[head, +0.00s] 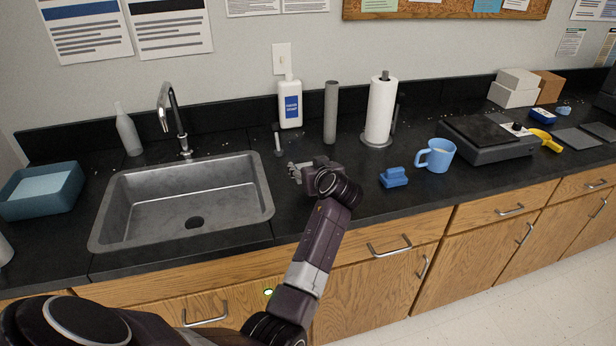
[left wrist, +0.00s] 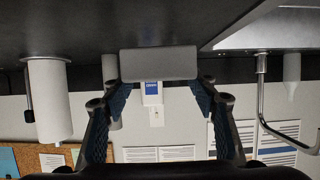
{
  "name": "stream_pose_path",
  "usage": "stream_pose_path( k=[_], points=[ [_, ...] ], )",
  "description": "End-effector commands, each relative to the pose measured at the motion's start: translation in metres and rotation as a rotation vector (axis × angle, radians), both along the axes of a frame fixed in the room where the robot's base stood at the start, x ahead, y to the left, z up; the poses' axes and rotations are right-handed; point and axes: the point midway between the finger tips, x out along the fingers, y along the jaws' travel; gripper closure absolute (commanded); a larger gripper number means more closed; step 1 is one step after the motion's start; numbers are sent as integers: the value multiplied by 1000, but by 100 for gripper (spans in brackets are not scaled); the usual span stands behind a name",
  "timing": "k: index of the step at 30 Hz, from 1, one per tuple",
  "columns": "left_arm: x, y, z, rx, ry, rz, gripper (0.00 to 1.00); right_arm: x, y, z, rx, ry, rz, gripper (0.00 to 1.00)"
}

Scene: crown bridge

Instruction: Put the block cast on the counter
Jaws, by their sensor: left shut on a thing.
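My left gripper (head: 297,172) is over the black counter (head: 290,215), just right of the sink. It is shut on a light grey block (left wrist: 158,63), which I take to be the block cast. In the left wrist view, which is upside down, the block lies across between the two fingertips (left wrist: 159,88). In the head view my wrist and fingers hide most of it. I cannot tell whether the block touches the counter or hangs just above it. My right gripper is not in view.
The steel sink (head: 185,205) is left of my gripper. A soap bottle (head: 290,104), grey cylinder (head: 331,112) and paper towel roll (head: 381,112) stand behind. A blue object (head: 393,177), blue mug (head: 436,157) and dark appliance (head: 487,138) are to the right. Bare counter lies around my gripper.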

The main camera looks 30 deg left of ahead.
Motion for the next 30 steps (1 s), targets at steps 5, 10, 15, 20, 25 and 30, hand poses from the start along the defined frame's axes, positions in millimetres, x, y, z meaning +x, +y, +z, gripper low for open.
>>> stream_pose_path(
  k=[5, 10, 15, 20, 25, 30],
  points=[
    [-1, 1, -19, 3, 2, -1, 78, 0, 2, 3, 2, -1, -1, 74],
    [0, 1, -41, 4, 0, -1, 78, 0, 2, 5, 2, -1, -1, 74],
    [0, 0, -45, 1, -3, -1, 78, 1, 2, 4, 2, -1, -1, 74],
    [0, 0, -46, 0, 0, 0, 39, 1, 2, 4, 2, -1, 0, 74],
    [0, 0, -46, 0, 0, 0, 29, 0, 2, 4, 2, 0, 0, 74],
    [0, 0, -45, 0, 0, -1, 29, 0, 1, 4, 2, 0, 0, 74]
  ],
)
